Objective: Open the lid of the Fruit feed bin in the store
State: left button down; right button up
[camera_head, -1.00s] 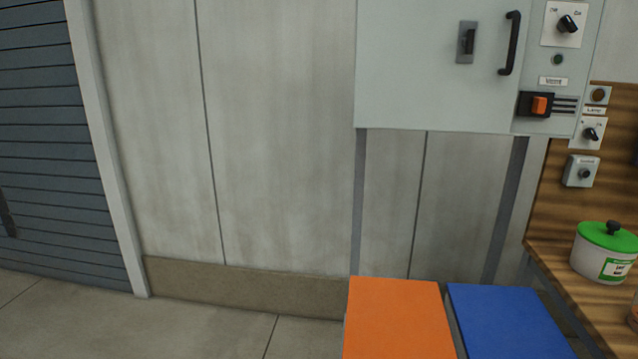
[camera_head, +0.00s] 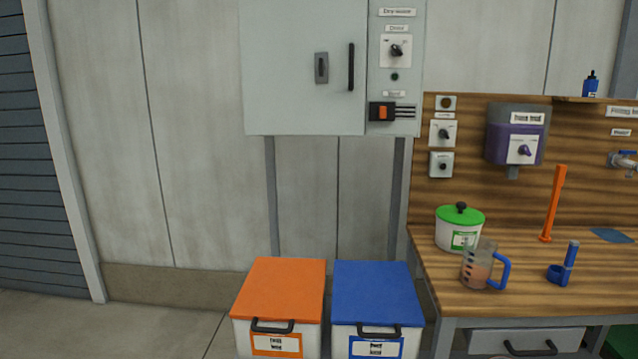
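Two lidded bins stand side by side on the floor at the bottom middle. The left bin has an orange lid (camera_head: 281,287), a dark handle at its front edge and an orange-framed label (camera_head: 276,344). The right bin has a blue lid (camera_head: 375,292), a dark handle and a blue-framed label (camera_head: 376,347). Both lids lie flat and closed. The label writing is too blurred to tell which is the Fruit feed bin. Neither of my grippers shows in the view.
A grey cabinet (camera_head: 303,70) with a control panel hangs above the bins. To the right is a wooden bench (camera_head: 520,290) with a green-lidded pot (camera_head: 460,232), a measuring jug (camera_head: 480,267) and a drawer (camera_head: 525,341). Floor (camera_head: 150,330) left of the bins is clear.

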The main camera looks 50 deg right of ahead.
aim_at(275, 289)
jog(key=z, duration=1.5)
